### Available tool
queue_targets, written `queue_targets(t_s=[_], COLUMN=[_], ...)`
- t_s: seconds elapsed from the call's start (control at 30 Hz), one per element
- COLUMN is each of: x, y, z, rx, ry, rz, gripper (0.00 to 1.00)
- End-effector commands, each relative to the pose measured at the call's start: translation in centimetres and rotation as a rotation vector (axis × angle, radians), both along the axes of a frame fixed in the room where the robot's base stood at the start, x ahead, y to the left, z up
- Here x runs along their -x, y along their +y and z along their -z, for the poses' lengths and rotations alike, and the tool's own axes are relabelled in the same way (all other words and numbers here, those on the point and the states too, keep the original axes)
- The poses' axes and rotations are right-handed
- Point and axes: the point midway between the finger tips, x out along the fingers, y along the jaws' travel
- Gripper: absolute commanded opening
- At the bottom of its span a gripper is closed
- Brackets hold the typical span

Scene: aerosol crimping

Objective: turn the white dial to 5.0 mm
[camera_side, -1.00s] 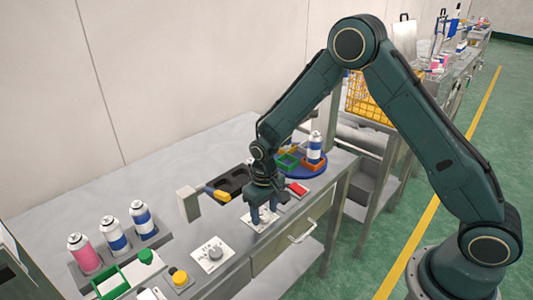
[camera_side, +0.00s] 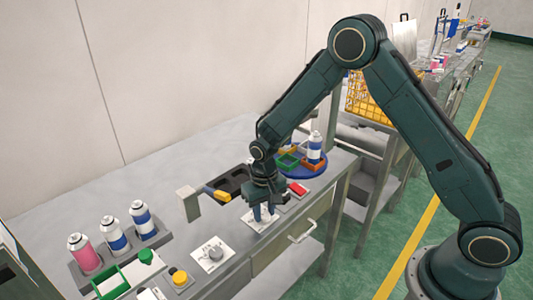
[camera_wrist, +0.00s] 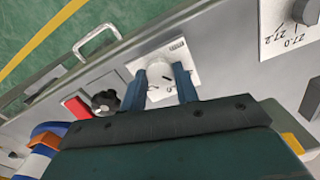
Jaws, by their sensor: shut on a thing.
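The white dial (camera_wrist: 158,70) sits on a white scale plate (camera_wrist: 205,55) in the wrist view. The two blue fingers of my gripper (camera_wrist: 160,88) stand on either side of the dial and are shut on it. A dark mark shows beside the dial, with scale figures partly hidden near the fingers; I cannot read the setting. In the side view my gripper (camera_side: 264,213) is down over the same plate (camera_side: 258,228) on the bench front, and the dial is hidden behind the fingers.
A grey dial (camera_side: 213,252) on its own plate lies to the left, marked 27.0 and 27.2 in the wrist view. Spray cans (camera_side: 115,235) stand at left.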

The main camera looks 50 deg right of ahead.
Motion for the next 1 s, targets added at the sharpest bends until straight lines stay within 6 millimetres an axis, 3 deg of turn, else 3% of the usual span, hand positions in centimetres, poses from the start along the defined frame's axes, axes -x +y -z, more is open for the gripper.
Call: queue_targets(t_s=[0.6, 1.0], x=[-0.07, -0.08], y=[-0.04, -0.05], z=[-0.02, -0.02], rx=[0.0, 0.0], ry=[-0.002, -0.002], rz=[0.516, 0.653], gripper=[0.07, 0.07])
